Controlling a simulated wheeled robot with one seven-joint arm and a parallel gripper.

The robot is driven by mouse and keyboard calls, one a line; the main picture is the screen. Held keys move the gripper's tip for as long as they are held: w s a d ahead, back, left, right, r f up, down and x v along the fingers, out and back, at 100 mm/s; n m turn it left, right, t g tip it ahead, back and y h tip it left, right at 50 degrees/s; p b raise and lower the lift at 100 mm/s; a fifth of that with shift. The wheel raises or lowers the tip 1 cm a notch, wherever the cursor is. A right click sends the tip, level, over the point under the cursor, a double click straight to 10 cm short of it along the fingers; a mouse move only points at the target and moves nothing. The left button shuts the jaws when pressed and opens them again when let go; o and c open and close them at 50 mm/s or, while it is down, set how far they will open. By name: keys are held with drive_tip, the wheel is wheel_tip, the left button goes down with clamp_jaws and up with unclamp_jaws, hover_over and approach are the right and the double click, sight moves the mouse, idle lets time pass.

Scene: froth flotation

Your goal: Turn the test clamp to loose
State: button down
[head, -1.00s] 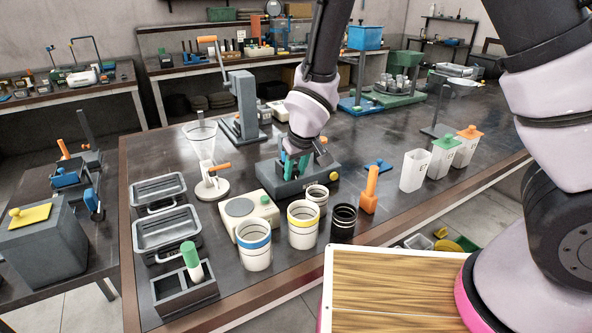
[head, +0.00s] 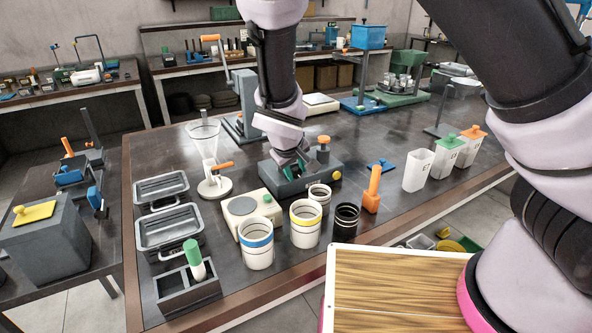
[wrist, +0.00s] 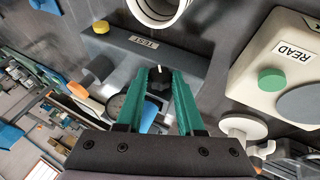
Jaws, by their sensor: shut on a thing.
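The grey test unit (head: 318,176) stands on the dark bench, with a yellow button at its right end. In the wrist view, the unit (wrist: 195,66) carries a label reading TEST and the yellow button. A dark clamp knob (wrist: 158,80) with a white pointer mark sits at the unit. My gripper (wrist: 160,74) has its green fingers on either side of this knob, shut on it. In the head view, my gripper (head: 288,165) is over the unit, and the knob is hidden behind the fingers and wrist.
An orange-topped post (head: 323,150) rises close right of my gripper. A cream READ unit (head: 247,214), banded cups (head: 305,223) and an orange-handled block (head: 372,190) stand in front. A glass funnel stand (head: 212,165) is left. The bench behind the blue plate (head: 382,166) is clear.

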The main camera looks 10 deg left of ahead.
idle(0.4)
drive_tip(key=c, duration=0.5)
unclamp_jaws()
drive_tip(key=v, duration=1)
drive_tip(key=shift+s+r, duration=0.2)
drive_tip(key=shift+r, duration=0.1)
